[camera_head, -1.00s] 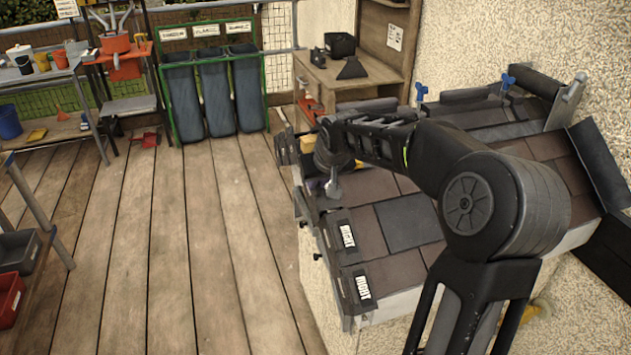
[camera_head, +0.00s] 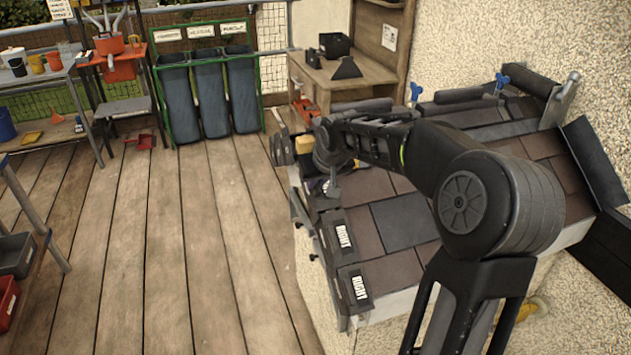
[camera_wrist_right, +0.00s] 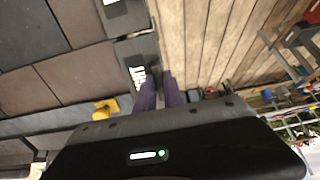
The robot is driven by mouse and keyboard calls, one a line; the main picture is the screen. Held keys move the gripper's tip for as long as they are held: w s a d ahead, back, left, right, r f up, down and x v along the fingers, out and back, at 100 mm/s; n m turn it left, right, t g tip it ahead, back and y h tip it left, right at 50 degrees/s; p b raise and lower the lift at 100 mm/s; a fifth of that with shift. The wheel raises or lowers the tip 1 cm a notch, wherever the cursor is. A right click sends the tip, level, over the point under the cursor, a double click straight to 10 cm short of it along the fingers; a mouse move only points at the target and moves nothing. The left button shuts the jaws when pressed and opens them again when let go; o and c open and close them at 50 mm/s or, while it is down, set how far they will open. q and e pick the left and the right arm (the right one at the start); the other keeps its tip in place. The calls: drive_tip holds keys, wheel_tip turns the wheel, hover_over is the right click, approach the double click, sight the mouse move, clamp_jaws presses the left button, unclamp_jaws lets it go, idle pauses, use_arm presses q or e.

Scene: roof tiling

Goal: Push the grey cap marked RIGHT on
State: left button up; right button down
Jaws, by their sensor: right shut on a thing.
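My right gripper (camera_wrist_right: 161,92) has its two fingers close together at the roof's left edge. It is shut on a dark grey cap with white lettering (camera_wrist_right: 138,75), partly hidden by the fingers. In the head view my arm and wrist cover most of this place. Two more grey caps marked RIGHT, a lower cap (camera_head: 355,287) and an upper cap (camera_head: 342,238), sit in line along the edge of the tiled roof (camera_head: 405,222), below my gripper. Whether the held cap is seated on the edge cannot be told. My left gripper is not in view.
A yellow object (camera_wrist_right: 106,108) lies on the roof side near my gripper. A workbench (camera_head: 350,75) and green-framed bins (camera_head: 208,95) stand behind. The plank floor (camera_head: 190,230) left of the roof is clear.

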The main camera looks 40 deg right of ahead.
drive_tip(key=shift+d, duration=0.15)
idle(0.4)
drive_tip(key=c, duration=1.4)
unclamp_jaws()
drive_tip(key=shift+o, duration=0.2)
drive_tip(key=p+v, duration=0.2)
drive_tip(key=v, duration=0.4)
